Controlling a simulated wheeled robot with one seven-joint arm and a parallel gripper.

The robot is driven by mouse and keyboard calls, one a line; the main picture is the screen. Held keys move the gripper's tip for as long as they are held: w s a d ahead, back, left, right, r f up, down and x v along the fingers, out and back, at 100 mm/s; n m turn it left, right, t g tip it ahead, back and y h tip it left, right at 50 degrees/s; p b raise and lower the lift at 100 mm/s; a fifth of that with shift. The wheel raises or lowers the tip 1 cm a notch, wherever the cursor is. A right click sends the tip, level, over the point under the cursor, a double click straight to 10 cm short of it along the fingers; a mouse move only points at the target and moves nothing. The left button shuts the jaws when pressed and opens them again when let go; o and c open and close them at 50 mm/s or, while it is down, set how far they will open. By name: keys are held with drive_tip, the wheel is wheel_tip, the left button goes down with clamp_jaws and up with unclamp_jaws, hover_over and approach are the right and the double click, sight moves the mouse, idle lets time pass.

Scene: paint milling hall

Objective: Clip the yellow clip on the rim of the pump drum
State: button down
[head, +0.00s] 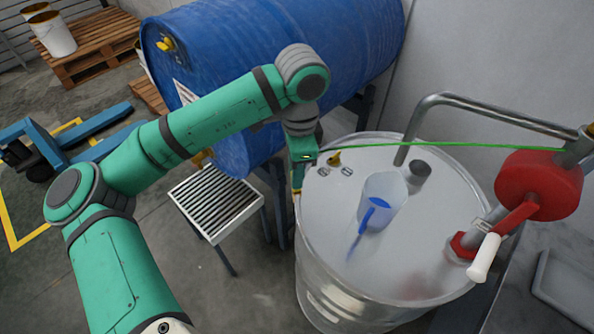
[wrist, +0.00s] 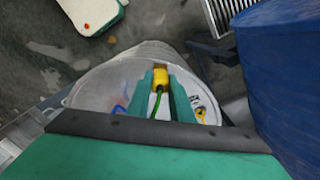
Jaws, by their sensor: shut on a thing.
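The pump drum (head: 330,308) is a bright metal drum with a grey lid; its rim also shows in the wrist view (wrist: 92,80). My gripper (head: 298,181) is at the drum's left rim and points down. In the wrist view its green fingers (wrist: 160,88) are shut on the yellow clip (wrist: 160,76), which lies at the rim edge. A green cable runs from the clip; in the head view it stretches right to the pump pipe. The clip is mostly hidden there, and I cannot tell whether its jaws are around the rim.
A blue drum (head: 255,60) lies behind my gripper. A slatted stand (head: 213,195) is left.

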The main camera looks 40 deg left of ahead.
drive_tip(key=shift+f, duration=2.55)
drive_tip(key=shift+f, duration=0.25)
drive_tip(key=shift+f, duration=0.4)
drive_tip(key=shift+f, duration=1.55)
drive_tip(key=shift+r, duration=0.15)
drive_tip(key=shift+r, duration=2)
drive_tip(key=shift+f, duration=0.2)
drive_tip(key=shift+f, duration=0.45)
